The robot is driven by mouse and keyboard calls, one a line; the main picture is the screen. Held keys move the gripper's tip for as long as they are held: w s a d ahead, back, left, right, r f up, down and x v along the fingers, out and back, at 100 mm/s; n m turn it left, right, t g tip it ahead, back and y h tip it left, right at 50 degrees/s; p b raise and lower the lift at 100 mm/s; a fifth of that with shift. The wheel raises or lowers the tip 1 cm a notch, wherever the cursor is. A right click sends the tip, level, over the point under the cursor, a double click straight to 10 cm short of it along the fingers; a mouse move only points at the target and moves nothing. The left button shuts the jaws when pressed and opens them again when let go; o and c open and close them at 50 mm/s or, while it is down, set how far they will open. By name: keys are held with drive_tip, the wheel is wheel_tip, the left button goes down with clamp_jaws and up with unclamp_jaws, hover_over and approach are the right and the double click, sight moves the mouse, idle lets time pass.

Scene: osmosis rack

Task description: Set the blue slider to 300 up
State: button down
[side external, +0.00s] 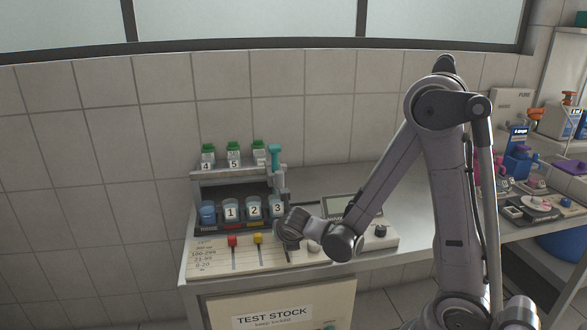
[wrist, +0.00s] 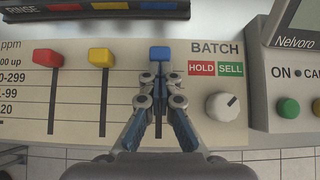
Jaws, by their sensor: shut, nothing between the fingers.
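The blue slider (wrist: 159,53) is at the upper end of its slot in the wrist view, at about the same height as the red slider (wrist: 48,57) and the yellow slider (wrist: 100,57). The row label reading "00 up", partly cut off, is level with the red slider. My gripper (wrist: 159,75) is shut and empty, its fingertips just below the blue slider; I cannot tell whether they touch it. In the side external view my gripper (side external: 290,240) hides the blue slider. The red slider (side external: 232,241) and yellow slider (side external: 258,239) show there.
Right of the blue slider are the HOLD (wrist: 201,68) and SELL (wrist: 230,69) labels and a white knob (wrist: 222,105). Numbered cups (side external: 254,208) stand in a rack behind the panel, with a teal-handled lever (side external: 275,158).

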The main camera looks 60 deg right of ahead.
sight(287, 258)
drive_tip(key=s+a, duration=0.3)
drive_tip(key=shift+a+r, duration=0.1)
drive_tip(key=s+a+r+m+y, duration=0.3)
drive_tip(key=s+a+r+m, duration=0.1)
drive_tip(key=m, duration=0.9)
drive_tip(key=s+a+r+m+y, duration=0.3)
drive_tip(key=s+a+r+m, duration=0.1)
drive_tip(key=m, duration=1)
wheel_tip(287, 258, up, 2)
drive_tip(key=shift+s+a+t, duration=0.25)
drive_tip(key=shift+s+t, duration=0.15)
drive_tip(key=shift+s, duration=0.3)
